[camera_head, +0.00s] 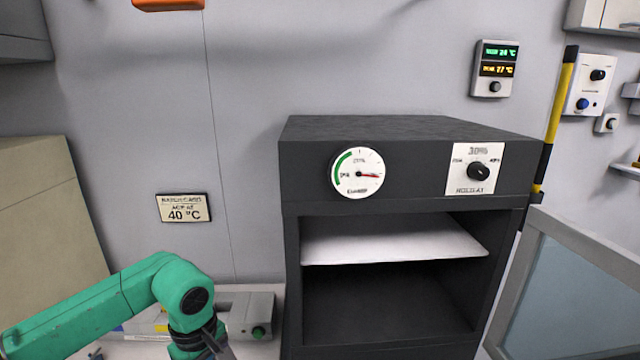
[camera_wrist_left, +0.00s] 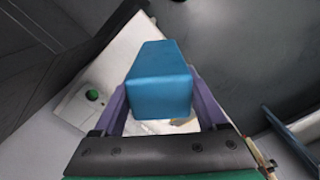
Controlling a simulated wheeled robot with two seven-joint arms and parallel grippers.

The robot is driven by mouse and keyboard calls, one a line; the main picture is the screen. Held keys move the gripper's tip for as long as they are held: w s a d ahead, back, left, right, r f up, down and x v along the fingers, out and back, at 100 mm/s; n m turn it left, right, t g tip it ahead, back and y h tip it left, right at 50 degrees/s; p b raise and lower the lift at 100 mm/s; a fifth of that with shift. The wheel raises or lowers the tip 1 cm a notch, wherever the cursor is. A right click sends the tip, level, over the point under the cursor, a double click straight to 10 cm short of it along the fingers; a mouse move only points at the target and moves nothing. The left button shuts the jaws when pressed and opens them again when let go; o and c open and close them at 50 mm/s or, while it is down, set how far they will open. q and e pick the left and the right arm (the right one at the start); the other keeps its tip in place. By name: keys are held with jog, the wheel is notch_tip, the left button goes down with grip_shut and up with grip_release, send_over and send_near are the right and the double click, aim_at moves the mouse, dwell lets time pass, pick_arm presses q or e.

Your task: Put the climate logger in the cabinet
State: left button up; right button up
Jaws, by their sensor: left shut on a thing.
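The dark grey cabinet (camera_head: 410,185) stands against the wall in the head view. Its front is open, with a white shelf (camera_head: 395,242) across the inside and a dark space below; both levels look empty. Its glass door (camera_head: 580,285) is swung open to the right. In the left wrist view my left gripper (camera_wrist_left: 158,82) is shut on a blue box (camera_wrist_left: 160,92), held between its purple fingers. No label shows on the box, so I cannot tell for certain that it is the climate logger. My right gripper is not in view.
A grey device with a green knob (camera_head: 258,332) lies on the bench left of the cabinet, beside my left arm. The cabinet carries a round gauge (camera_head: 357,173) and a dial (camera_head: 478,171). A yellow-black post (camera_head: 556,120) rises behind the door's hinge side.

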pick_arm(q)
jog(key=s+d+f+m+b, duration=0.1)
jog(key=s+f+m+b, duration=0.1)
jog(key=f+m+b, duration=0.3)
jog(key=s+d+f+m+b, duration=0.1)
jog(key=s+f+m+b, duration=0.2)
jog(key=f, duration=1)
jog(key=m+b, duration=0.2)
jog(key=m, duration=0.1)
jog(key=shift+s+d, duration=0.2)
jog(key=shift+s, duration=0.05)
